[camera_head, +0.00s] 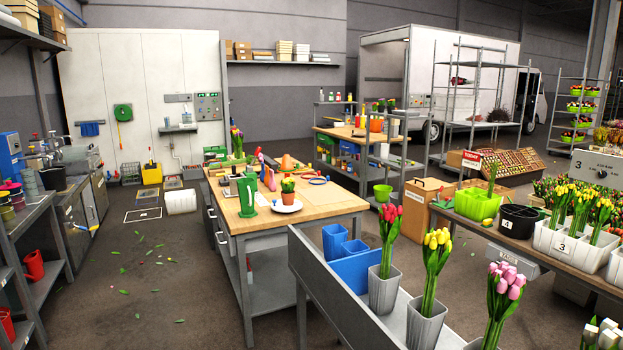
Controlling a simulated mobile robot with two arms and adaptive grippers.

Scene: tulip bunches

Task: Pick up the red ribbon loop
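I cannot make out a red ribbon loop for certain. Small red and pink items (270,180) lie among the clutter on the wooden-topped workbench (335,201) in the middle, too small to identify. Neither of my grippers is in view.
A grey shelf with tulip bunches in pots (384,289) stands in the right foreground. Leaf scraps (160,259) litter the open floor left of the bench.

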